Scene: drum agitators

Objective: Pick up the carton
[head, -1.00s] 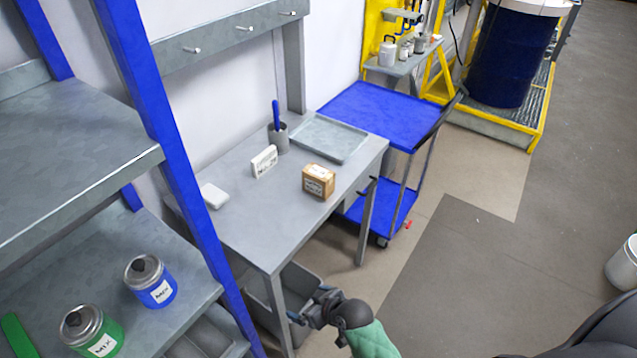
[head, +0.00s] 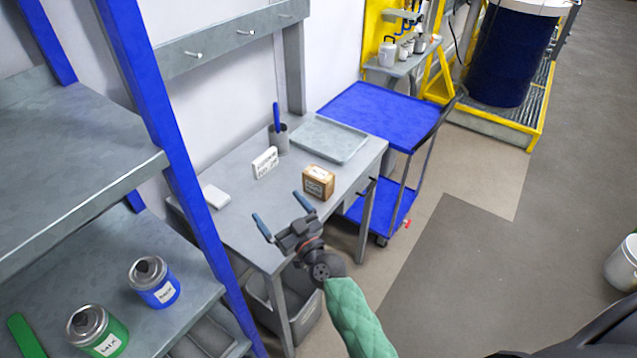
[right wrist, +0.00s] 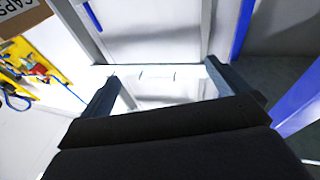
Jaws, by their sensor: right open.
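The carton (head: 319,182) is a small brown box with a white label, upright on the grey table near its right front edge. My right gripper (head: 282,214) is open and empty at the table's front edge, nearer to me and left of the carton, apart from it. Its two blue-grey fingers also show in the right wrist view (right wrist: 160,75), with nothing between them. My left gripper is not in view.
The grey table (head: 235,225) also holds a white labelled box (head: 265,162), a white block (head: 216,196), a grey cup (head: 278,140) with a blue-handled tool, and a grey tray (head: 328,138). A blue shelf post (head: 175,150) stands left. A blue cart (head: 375,112) stands behind right.

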